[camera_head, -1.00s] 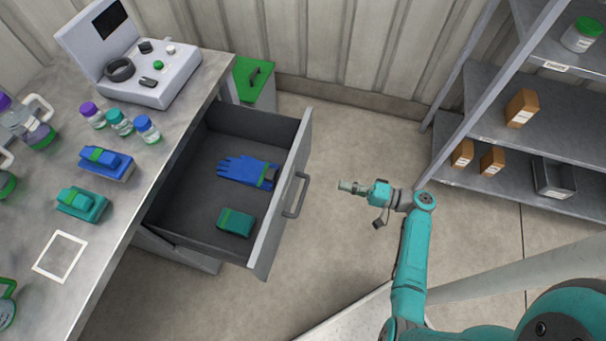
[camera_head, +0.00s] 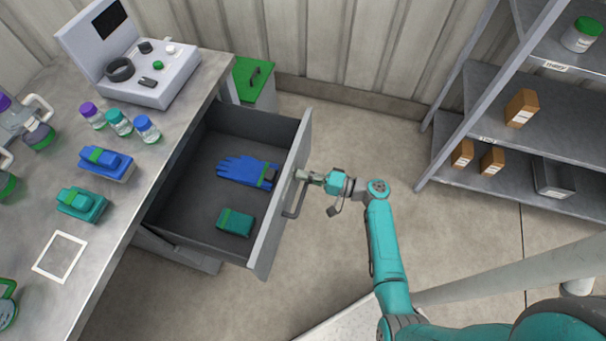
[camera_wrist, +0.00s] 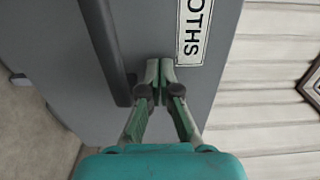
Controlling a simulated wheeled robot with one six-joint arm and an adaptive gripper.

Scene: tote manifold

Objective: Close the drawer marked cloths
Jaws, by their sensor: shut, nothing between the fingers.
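The grey drawer (camera_head: 262,240) stands pulled out from under the bench, with its front facing right. A label ending in "OTHS" (camera_wrist: 193,28) shows on the drawer front in the wrist view. Its dark bar handle (camera_head: 298,200) also shows in the wrist view (camera_wrist: 107,50). Inside lie a blue glove (camera_head: 242,170) and a green folded cloth (camera_head: 235,221). My gripper (camera_head: 301,175) is shut and empty. Its fingertips (camera_wrist: 160,65) are at the drawer front, beside the handle and just below the label in the wrist view. I cannot tell whether they touch the front.
The metal bench (camera_head: 110,215) holds bottles, an open instrument case (camera_head: 165,80) and brushes. A green-topped bin (camera_head: 254,80) stands behind the drawer. A shelf rack (camera_head: 450,140) with boxes stands at right.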

